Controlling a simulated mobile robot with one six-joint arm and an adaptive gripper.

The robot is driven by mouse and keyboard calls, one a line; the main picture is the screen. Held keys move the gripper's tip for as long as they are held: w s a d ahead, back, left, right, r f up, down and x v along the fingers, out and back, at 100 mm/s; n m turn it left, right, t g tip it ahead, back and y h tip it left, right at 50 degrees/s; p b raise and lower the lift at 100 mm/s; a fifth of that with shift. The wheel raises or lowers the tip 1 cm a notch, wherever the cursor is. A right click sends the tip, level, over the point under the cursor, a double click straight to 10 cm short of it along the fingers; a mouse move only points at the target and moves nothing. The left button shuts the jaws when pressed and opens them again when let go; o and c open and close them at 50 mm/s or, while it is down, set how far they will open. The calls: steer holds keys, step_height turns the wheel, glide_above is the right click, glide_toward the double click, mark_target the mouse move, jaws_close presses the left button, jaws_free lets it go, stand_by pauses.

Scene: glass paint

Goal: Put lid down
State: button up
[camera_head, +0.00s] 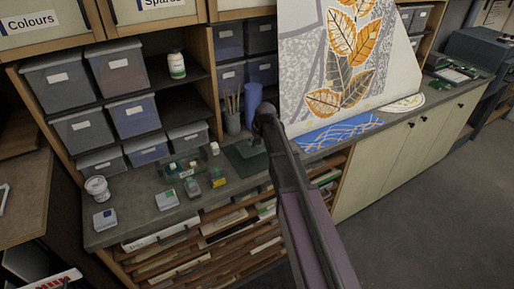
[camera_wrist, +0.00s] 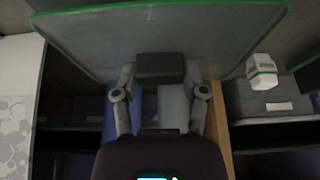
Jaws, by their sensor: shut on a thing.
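My gripper (camera_wrist: 160,72) is shut on a dark block (camera_wrist: 160,66), which looks like the handle of a clear glass lid. The glass lid (camera_wrist: 90,38) has a green edge and spans the top of the wrist view. In the head view, my arm hides most of the gripper and handle. The green-tinted lid (camera_head: 242,160) shows just left of my arm, over the grey worktop (camera_head: 140,205). I cannot tell whether it touches the worktop.
Small jars and a clear container (camera_head: 190,166) stand left of the lid. A brush pot (camera_head: 233,122) and blue cylinder (camera_head: 252,102) stand behind. A leaf-patterned panel (camera_head: 300,75) and blue patterned sheet (camera_head: 338,131) are to the right. Storage boxes (camera_head: 133,115) fill the left shelves.

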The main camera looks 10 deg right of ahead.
mark_target(257, 144)
steer(key=shift+s+f+b, duration=0.1)
steer(key=shift+f+b, duration=1.25)
steer(key=shift+f, duration=0.3)
steer(key=shift+f, duration=0.15)
steer(key=o, duration=1.1)
steer(key=shift+o, duration=0.2)
steer(key=shift+r, duration=0.2)
steer(key=p+v, duration=1.1)
steer(key=v, duration=0.1)
steer(key=s+f+m+g+h, duration=0.1)
steer(key=s+m+g, duration=0.2)
steer(key=s, duration=2.1)
steer(key=shift+s+a+f+m+g, duration=0.15)
steer(key=shift+s+a+m+g, duration=0.25)
steer(key=shift+g, duration=0.3)
steer(key=shift+f, duration=0.1)
